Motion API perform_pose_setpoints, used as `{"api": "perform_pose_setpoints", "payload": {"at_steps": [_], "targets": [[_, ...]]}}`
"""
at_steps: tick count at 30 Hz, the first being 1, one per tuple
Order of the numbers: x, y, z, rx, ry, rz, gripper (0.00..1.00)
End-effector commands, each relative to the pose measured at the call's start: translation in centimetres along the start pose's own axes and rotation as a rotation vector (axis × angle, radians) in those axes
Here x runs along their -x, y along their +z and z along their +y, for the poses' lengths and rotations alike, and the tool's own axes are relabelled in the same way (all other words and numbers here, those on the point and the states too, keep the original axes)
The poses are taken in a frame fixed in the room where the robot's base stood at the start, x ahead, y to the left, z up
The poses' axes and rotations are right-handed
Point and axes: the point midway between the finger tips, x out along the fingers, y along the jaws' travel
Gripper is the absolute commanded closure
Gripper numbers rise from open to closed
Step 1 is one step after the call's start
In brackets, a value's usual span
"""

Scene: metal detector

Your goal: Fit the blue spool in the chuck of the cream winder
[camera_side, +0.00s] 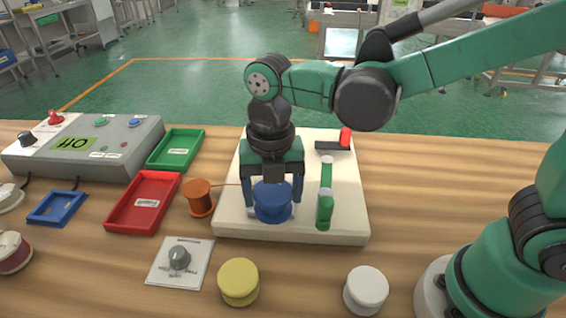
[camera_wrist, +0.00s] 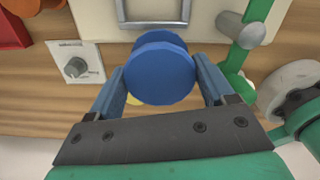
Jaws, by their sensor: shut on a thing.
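The blue spool (camera_side: 273,201) is between the two fingers of my gripper (camera_side: 273,198), which is shut on it. The wrist view also shows the spool (camera_wrist: 160,70) between the fingers (camera_wrist: 165,85). In the side view the spool appears in front of the left part of the cream winder (camera_side: 345,215). I cannot tell whether it touches the winder. The winder carries green upright parts (camera_side: 325,208) just right of my gripper; one bears a grey cylinder (camera_wrist: 238,28) in the wrist view. I cannot make out the chuck for certain.
An orange spool (camera_side: 200,199) with a thread stands left of the winder. Red (camera_side: 120,219) and green (camera_side: 158,160) trays, a control box (camera_side: 125,150) and a dial plate (camera_side: 160,273) lie left. Yellow (camera_side: 238,282) and white (camera_side: 366,290) spools stand in front.

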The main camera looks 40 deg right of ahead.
Motion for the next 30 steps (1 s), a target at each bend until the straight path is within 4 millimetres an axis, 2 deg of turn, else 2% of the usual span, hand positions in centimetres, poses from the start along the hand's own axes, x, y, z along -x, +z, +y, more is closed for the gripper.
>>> {"api": "perform_pose_setpoints", "payload": {"at_steps": [1, 3, 6, 9, 24, 30], "targets": [[0.6, 1.6, 0.0, -0.052, 0.000, 0.000, 0.67], [1.3, 3.3, 0.0, -0.108, 0.000, 0.000, 0.67], [1.9, 5.0, -0.2, -0.162, 0.000, 0.000, 0.67], [2.1, 5.8, -0.3, -0.187, 0.000, 0.000, 0.67], [-1.8, 5.8, -0.3, -0.189, 0.000, 0.000, 0.67], [-2.6, 5.8, -0.3, -0.189, 0.000, 0.000, 0.67]]}}
